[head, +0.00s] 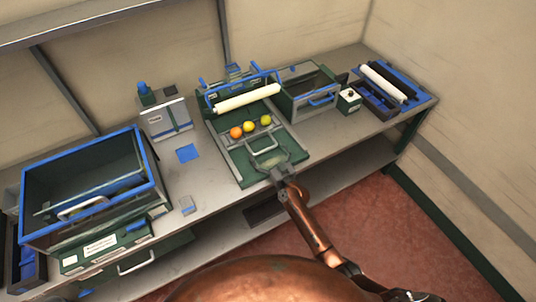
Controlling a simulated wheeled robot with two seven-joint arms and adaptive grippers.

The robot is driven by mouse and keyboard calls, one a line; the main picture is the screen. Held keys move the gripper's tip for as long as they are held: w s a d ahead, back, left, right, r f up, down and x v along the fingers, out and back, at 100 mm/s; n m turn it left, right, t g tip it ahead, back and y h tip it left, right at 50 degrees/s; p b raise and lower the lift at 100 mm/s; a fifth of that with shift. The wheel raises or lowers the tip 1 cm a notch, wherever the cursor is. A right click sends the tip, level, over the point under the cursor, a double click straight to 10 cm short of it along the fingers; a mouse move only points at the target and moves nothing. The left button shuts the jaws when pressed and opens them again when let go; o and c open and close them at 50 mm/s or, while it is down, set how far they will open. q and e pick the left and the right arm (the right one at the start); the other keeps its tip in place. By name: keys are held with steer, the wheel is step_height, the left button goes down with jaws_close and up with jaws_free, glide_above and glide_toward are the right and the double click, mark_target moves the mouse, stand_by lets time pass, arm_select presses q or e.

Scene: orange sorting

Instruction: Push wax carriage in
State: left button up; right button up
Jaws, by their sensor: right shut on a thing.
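The wax carriage (228,163) is a green tray with pale rails, pulled out toward the bench's front edge. Several fruits sit in a row on it, an orange one (236,132) at the left and yellow ones (265,121) to the right. A pale roller (248,98) in a blue-topped frame spans the bench just behind the fruits. My right gripper (271,163) is at the carriage's front end by its grey handle (263,145), shut on the carriage's front part. The exact contact is too small to make out. My left gripper is not in view.
A blue-rimmed open bin (150,160) stands at the left. A grey box with a label (166,120) stands left of the carriage.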

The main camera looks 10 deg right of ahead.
steer(key=shift+w+f, duration=0.1)
steer(key=shift+w, duration=0.2)
steer(key=shift+s, duration=0.1)
steer(key=o, duration=1.3)
steer(key=shift+s, duration=0.1)
steer(key=v, duration=1.1)
steer(key=shift+s+d, duration=0.15)
steer(key=shift+s, duration=0.2)
